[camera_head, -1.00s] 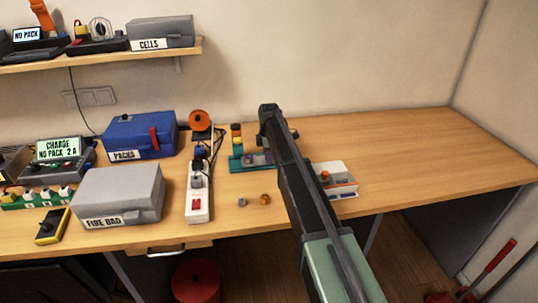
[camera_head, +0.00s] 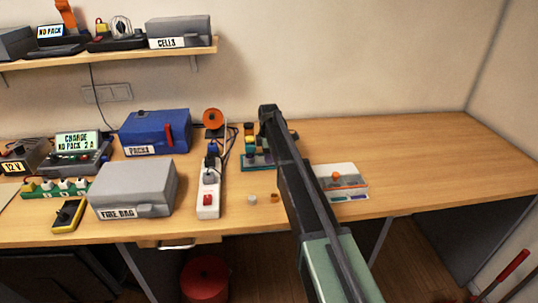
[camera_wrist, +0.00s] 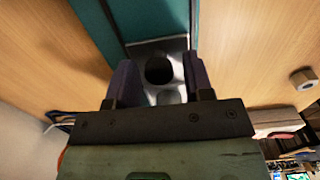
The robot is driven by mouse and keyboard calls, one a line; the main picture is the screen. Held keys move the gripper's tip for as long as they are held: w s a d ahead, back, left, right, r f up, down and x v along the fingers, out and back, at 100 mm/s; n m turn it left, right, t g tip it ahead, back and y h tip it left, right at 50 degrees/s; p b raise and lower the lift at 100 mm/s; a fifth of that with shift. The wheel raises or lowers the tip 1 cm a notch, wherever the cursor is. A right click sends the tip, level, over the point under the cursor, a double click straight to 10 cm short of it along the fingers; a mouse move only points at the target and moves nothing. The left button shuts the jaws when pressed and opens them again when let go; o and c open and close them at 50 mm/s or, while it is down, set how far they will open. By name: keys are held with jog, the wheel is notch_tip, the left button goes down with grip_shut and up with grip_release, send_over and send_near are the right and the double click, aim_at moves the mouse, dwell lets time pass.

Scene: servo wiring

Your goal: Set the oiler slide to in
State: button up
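A teal-based fixture (camera_head: 256,166) with a small yellow, orange and dark stack (camera_head: 249,137) stands on the bench, partly behind my arm. In the wrist view the teal base (camera_wrist: 150,18) carries a grey metal plate (camera_wrist: 150,48) with a dark round opening or knob (camera_wrist: 159,69). I cannot tell for sure which part is the oiler slide, nor read its setting. My gripper (camera_wrist: 160,78) is open, with one finger on each side of the metal plate. I cannot tell whether the fingers touch it. In the head view the fingertips are hidden by my arm.
A white power strip (camera_head: 208,195) and an orange spool (camera_head: 213,118) stand left of the fixture. The right bench (camera_head: 430,145) is clear.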

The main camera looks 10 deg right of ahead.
jog(key=shift+d, duration=0.1)
jog(key=shift+r, duration=0.15)
notch_tip(320, 180, up, 10)
jog(key=p, duration=1)
jog(key=shift+r+p, duration=0.25)
jog(key=shift+p, duration=0.15)
